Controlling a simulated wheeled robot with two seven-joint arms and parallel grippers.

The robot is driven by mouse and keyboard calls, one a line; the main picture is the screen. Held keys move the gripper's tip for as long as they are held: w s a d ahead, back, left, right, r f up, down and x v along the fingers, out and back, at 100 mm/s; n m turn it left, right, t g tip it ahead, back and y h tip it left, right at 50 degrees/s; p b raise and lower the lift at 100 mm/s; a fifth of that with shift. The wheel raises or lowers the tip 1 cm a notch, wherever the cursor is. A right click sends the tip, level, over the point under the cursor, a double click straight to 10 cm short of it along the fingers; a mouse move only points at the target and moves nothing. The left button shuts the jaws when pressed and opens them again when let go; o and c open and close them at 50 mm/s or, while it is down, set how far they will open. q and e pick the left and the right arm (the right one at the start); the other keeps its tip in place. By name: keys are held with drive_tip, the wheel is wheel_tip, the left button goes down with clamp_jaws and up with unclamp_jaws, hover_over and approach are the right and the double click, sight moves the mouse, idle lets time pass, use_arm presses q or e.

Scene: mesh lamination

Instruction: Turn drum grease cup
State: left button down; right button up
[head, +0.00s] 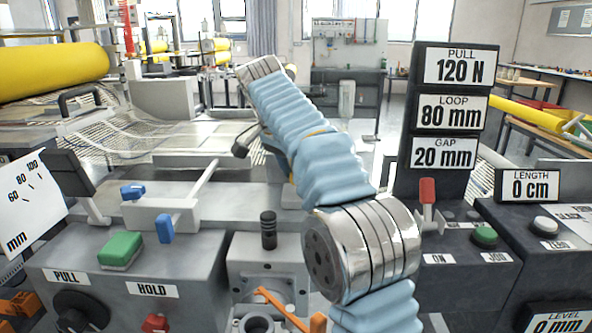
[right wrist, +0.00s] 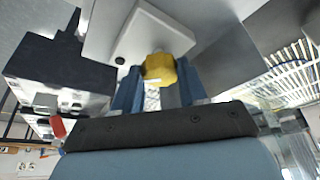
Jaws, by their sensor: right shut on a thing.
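The grease cup is a small yellow knob (right wrist: 160,69) in the right wrist view, in front of a pale grey housing (right wrist: 128,34). My right gripper (right wrist: 158,88) has its two blue fingers on either side of the cup and is shut on it. In the head view my right arm, in a light blue sleeve, reaches from the lower right up and away over the machine. I cannot make out the cup or the right fingertips there. My left gripper is in neither view.
A grey control box with a green button (head: 120,250) and a black PULL knob (head: 82,311) stands at front left. A dark readout post (head: 432,180) and a LENGTH box (head: 530,186) stand at right. A yellow roll (head: 50,72) lies at far left.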

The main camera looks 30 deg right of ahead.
sight(290, 194)
drive_tip(key=o, duration=1.1)
drive_tip(key=shift+c, duration=0.2)
drive_tip(key=shift+r, duration=0.1)
drive_tip(key=shift+a+r, duration=0.1)
drive_tip(key=shift+r, duration=0.2)
drive_tip(key=shift+a+v, duration=0.25)
drive_tip(key=shift+v, duration=0.95)
drive_tip(key=s+a+b, duration=0.1)
drive_tip(key=s+a, duration=0.1)
drive_tip(key=a, duration=0.9)
drive_tip(key=shift+s+b, duration=0.35)
drive_tip(key=shift+s, duration=0.05)
drive_tip(key=shift+a+f, duration=0.1)
drive_tip(key=shift+f, duration=0.05)
